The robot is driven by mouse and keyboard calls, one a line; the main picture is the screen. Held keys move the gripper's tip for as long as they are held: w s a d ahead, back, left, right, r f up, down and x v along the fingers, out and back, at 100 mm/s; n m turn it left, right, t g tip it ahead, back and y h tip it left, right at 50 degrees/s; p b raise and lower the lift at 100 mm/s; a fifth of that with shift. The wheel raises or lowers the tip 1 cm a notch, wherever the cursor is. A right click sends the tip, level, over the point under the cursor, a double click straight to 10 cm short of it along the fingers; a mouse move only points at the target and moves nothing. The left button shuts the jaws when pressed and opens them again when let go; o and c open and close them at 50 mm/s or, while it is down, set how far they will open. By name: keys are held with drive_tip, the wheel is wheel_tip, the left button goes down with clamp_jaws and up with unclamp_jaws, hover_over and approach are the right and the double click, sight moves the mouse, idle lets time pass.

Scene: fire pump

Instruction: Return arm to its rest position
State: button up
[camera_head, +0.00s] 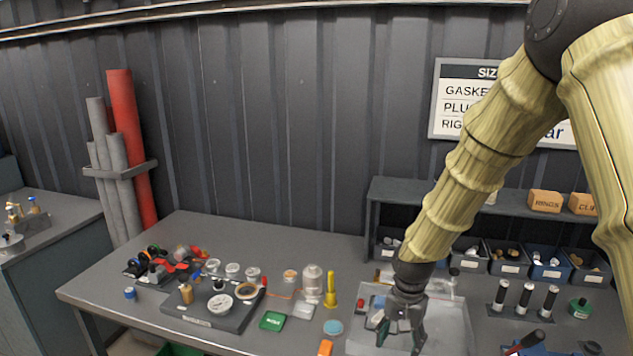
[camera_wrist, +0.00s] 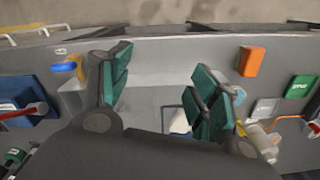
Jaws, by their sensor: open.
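My gripper (camera_head: 400,325) hangs from my yellowish, ribbed arm over a light grey tray (camera_head: 450,330) on the workbench. Its fingers point down, spread apart. In the wrist view the gripper (camera_wrist: 165,85) shows two green-padded fingers with a wide gap and nothing held between them. The pale tray (camera_wrist: 150,72) lies beneath them. A small whitish item shows beside the right finger, partly hidden by it.
A dark tray (camera_head: 205,318) with small parts, a green box (camera_head: 273,321), an orange block (camera_head: 325,347) and a yellow tool (camera_head: 331,290) stand left of my gripper. Shelf bins (camera_head: 510,258) and black-and-white cylinders (camera_head: 525,297) are at right.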

drive_tip(key=s+f+n+b, duration=0.1)
drive_tip(key=s+f, duration=0.3)
drive_tip(key=f, duration=0.4)
drive_tip(key=s+f+n, duration=0.1)
drive_tip(key=s+f, duration=0.4)
drive_tip(key=f, duration=0.3)
drive_tip(key=s+d+f+n+b, duration=0.1)
drive_tip(key=s+f, duration=0.5)
drive_tip(key=s, duration=0.3)
drive_tip(key=s+d+f+n+b, duration=0.1)
drive_tip(key=s+f+n, duration=0.1)
drive_tip(key=s+f, duration=0.4)
drive_tip(key=s+d+f+n+b, duration=0.1)
drive_tip(key=s+f, duration=0.5)
drive_tip(key=s, duration=0.6)
drive_tip(key=shift+d+f+n, duration=0.25)
drive_tip(key=shift+n, duration=0.05)
